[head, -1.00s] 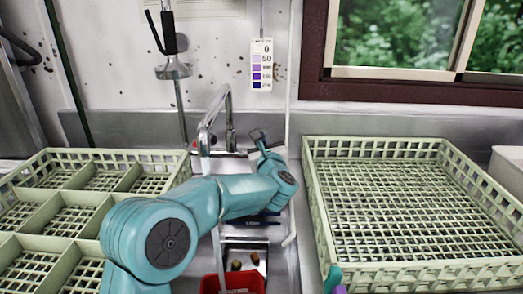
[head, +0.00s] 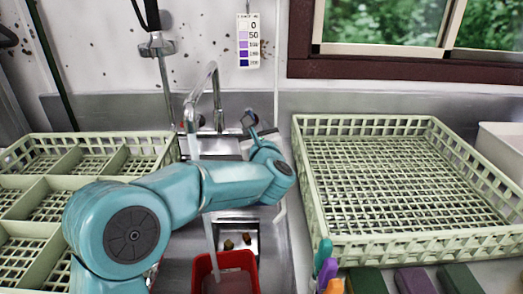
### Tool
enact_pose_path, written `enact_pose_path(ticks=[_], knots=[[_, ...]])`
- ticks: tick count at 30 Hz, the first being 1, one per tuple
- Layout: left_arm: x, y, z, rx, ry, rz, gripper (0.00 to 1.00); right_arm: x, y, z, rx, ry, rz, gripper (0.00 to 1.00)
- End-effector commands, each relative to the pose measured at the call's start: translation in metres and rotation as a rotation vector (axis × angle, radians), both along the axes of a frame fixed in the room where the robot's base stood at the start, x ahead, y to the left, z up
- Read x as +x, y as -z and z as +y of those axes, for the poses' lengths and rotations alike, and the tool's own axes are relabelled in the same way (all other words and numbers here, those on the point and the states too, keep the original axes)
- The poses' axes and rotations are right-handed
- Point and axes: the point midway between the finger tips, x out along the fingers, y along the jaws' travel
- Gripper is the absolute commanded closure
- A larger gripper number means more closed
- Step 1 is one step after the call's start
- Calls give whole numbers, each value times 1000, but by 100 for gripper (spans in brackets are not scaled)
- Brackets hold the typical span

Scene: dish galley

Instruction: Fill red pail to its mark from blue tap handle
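The red pail (head: 250,262) stands low in the sink at the bottom centre, its lower part cut off by the frame. A pale stream of water (head: 209,232) runs from the curved metal tap (head: 214,88), passes behind my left arm and falls into the pail. Liquid shows inside, but I cannot make out the mark. My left arm crosses the sink, and its gripper (head: 250,122) is at the right side of the tap, at a small dark-blue part that looks like the blue handle. Its fingers are too small to tell open from shut. My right gripper is out of view.
A divided green rack (head: 84,142) stands left of the sink and an empty green rack (head: 310,205) right of it. Coloured handles (head: 326,268) stand upright at the bottom, near the right rack. A colour chart (head: 249,41) hangs on the wall.

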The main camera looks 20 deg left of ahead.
Motion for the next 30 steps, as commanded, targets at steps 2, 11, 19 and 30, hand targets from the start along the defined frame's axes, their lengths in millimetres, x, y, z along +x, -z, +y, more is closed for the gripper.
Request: enact_pose_path(ticks=[2, 11, 19, 30], knots=[[-19, 2, -15, -1, 5, -2, 59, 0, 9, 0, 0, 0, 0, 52], [-76, 1, -54, 0, 3, -2, 59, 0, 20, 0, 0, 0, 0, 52], [-93, 0, -66, 0, 0, 0, 59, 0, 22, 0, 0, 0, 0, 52], [-93, 0, -65, 0, -1, 0, 100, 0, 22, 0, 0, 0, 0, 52]])
